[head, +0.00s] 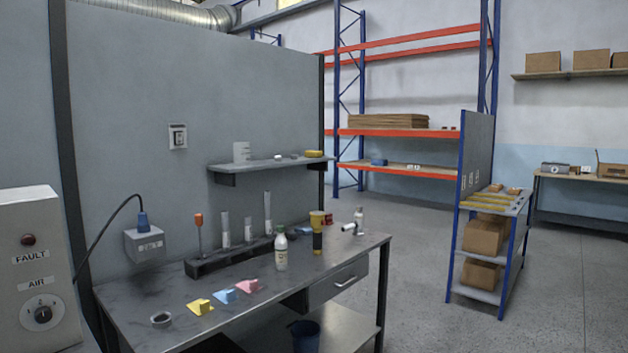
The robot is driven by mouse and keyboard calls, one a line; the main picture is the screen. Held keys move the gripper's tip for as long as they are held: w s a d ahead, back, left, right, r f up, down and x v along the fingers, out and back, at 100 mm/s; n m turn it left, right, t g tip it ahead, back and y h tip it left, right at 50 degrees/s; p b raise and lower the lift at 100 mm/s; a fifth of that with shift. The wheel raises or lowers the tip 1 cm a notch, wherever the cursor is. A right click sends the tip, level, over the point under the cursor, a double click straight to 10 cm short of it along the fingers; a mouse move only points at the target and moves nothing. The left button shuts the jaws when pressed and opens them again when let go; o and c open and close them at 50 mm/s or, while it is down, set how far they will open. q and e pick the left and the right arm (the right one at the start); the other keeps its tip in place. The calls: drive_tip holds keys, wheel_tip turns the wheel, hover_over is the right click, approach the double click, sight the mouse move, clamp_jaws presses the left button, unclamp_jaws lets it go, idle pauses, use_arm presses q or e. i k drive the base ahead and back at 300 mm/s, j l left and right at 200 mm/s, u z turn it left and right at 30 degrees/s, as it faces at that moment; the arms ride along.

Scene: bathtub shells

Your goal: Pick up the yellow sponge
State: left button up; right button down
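A small yellow block-like piece (200,306), which looks like the yellow sponge, sits on the grey workbench (160,330) near its front edge. It is the leftmost of a row with a similar blue piece (225,295) and a pink piece (249,286). Each seems to have a raised block on a flat base, too small to tell exactly. Another yellow item (313,154) lies on the wall shelf (265,168); I cannot tell what it is. Neither of my grippers is in view.
A dark ring-shaped item (161,320) is left of the yellow piece. Behind stands a dark rack (210,264) with upright tools. A white bottle (281,250) and a yellow-black flashlight (317,238) stand to the right. A control box (38,270) is at left.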

sight(311, 154)
drive_tip(key=i+l, duration=0.55)
drive_tip(key=l, duration=0.2)
drive_tip(key=i+l, duration=0.6)
drive_tip(key=l, duration=0.15)
